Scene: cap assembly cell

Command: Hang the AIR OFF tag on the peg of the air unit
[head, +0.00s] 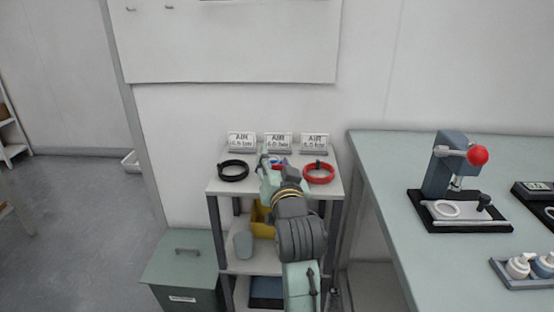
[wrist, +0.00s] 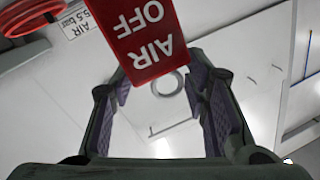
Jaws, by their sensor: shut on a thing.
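The red AIR OFF tag (wrist: 143,38) fills the upper middle of the wrist view, its white letters upside down there. My gripper (wrist: 157,73) is shut on the tag, which shows at the fingertips. A grey ring (wrist: 157,86) shows just past the tag's edge between the fingers; I cannot tell whether it is joined to the tag. In the head view my gripper (head: 264,162) is above the top of the small shelf rack (head: 214,187), and my arm hides much of what is there. I cannot make out the air unit's peg in either view.
On the rack lie a black hose coil (head: 233,171) and a red hose coil (head: 319,173), with a blue item (head: 278,161) between them. Several AIR signs (head: 241,140) stand behind. A green bench (head: 400,200) with a press (head: 450,165) is at right.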

